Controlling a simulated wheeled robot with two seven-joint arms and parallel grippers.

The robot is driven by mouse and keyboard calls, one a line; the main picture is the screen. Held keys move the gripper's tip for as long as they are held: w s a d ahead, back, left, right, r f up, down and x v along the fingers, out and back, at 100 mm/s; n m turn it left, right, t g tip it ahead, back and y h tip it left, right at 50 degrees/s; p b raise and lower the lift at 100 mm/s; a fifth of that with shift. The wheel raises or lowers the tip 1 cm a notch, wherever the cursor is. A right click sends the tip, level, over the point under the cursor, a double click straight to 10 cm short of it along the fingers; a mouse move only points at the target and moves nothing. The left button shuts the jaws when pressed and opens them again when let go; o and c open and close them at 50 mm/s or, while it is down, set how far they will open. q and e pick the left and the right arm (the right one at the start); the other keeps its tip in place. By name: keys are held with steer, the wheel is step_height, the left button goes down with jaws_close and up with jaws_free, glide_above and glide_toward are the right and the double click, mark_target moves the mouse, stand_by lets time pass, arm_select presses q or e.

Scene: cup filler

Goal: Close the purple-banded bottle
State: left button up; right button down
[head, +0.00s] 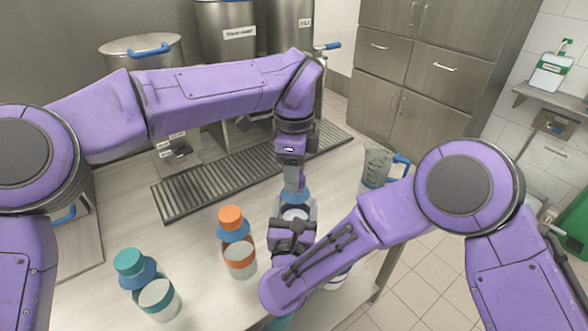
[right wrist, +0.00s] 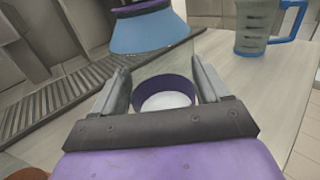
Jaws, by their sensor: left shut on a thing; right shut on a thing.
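The purple-banded bottle stands upright; its blue collar (head: 294,196) shows between my two arms in the head view. In the right wrist view its clear body, purple band (right wrist: 163,92) and blue collar (right wrist: 150,33) show close up. My right gripper (right wrist: 160,82) is shut on the bottle body, a finger on each side. A purple cap (right wrist: 140,6) shows just above the collar, cut by the top edge. My left gripper (head: 292,178) points down from above and is shut on this cap. I cannot tell whether the cap is seated on the neck.
A teal-capped bottle (head: 150,285) and an orange-capped bottle (head: 236,243) stand on the counter (head: 215,300) to the left. A blue-handled measuring jug (head: 377,163) stands to the right. A grated drip tray (head: 205,187) lies behind. Another bottle is mostly hidden beneath my right arm.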

arm_select(q)
steer(key=m, duration=0.5)
steer(key=shift+w, duration=0.1)
steer(key=m, duration=0.9)
steer(key=shift+w+d, duration=0.1)
steer(key=m, duration=0.3)
steer(key=shift+m, duration=0.3)
steer(key=m, duration=0.5)
steer(key=shift+d+m, duration=0.15)
steer(key=shift+m, duration=0.25)
steer(key=m, duration=0.8)
steer(key=shift+m, duration=0.3)
steer(key=m, duration=0.3)
steer(key=o, duration=1.2)
